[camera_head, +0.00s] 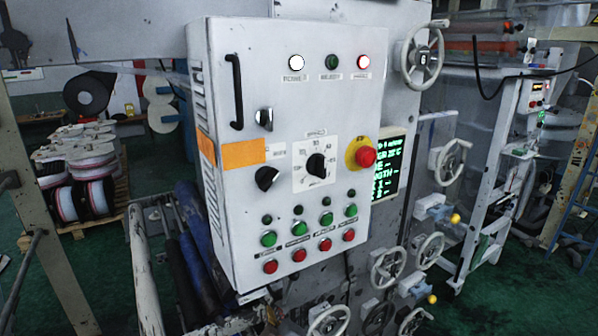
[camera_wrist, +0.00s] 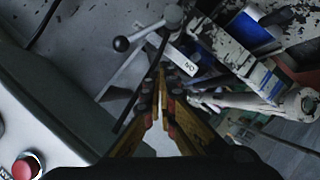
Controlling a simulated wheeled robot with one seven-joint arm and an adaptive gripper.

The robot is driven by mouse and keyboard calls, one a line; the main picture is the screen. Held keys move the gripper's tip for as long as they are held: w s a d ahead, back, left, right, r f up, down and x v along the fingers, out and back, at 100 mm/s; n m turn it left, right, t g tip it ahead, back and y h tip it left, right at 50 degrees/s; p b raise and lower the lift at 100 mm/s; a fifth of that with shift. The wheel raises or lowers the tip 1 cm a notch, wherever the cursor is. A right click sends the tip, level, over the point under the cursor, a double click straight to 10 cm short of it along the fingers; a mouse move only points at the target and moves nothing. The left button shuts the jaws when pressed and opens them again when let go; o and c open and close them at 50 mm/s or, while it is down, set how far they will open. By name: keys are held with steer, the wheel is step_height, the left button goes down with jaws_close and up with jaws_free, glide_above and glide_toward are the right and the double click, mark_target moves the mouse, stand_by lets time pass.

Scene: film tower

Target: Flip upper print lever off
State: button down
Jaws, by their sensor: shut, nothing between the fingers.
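In the head view, a lever with a yellow ball knob (camera_head: 455,218) sits at the right, beside a handwheel. A second yellow-knobbed lever (camera_head: 432,298) sits lower. I cannot tell which one is the upper print lever. In the wrist view, my gripper (camera_wrist: 161,80) is shut and empty, with its fingers close together. A lever with a dark ball knob (camera_wrist: 121,44) on a metal rod lies beyond the fingertips, up and left. A white label (camera_wrist: 187,64) with upside-down "ON" lettering is just right of the tips. My gripper does not show in the head view.
A control cabinet (camera_head: 290,150) with buttons and knobs fills the middle of the head view. Handwheels (camera_head: 388,267) stand right of it. In the wrist view, a red button (camera_wrist: 25,170) is at the lower left, and worn white and blue machine parts crowd the right.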

steer(key=s+a+f+m+g+y, duration=0.1)
steer(key=s+a+f+g+y, duration=0.1)
steer(key=s+a+f+g, duration=0.25)
steer(key=s+d+f+m+g+b, duration=0.25)
steer(key=s+d+g, duration=0.2)
steer(key=s, duration=0.55)
steer(key=s+d+r+m+h+b, duration=0.1)
steer(key=s+d+r+m+b, duration=0.1)
steer(key=d, duration=0.6)
steer(key=s+d+r+m+t+h+b, duration=0.1)
steer(key=s+d+r+m+h, duration=0.1)
steer(key=d, duration=0.6)
steer(key=s+d+r+m+h+b, duration=0.1)
steer(key=s+d+m, duration=0.3)
steer(key=d, duration=0.5)
steer(key=shift+s+r+h+b, duration=0.4)
steer(key=shift+s+b, duration=0.4)
steer(key=shift+s, duration=0.2)
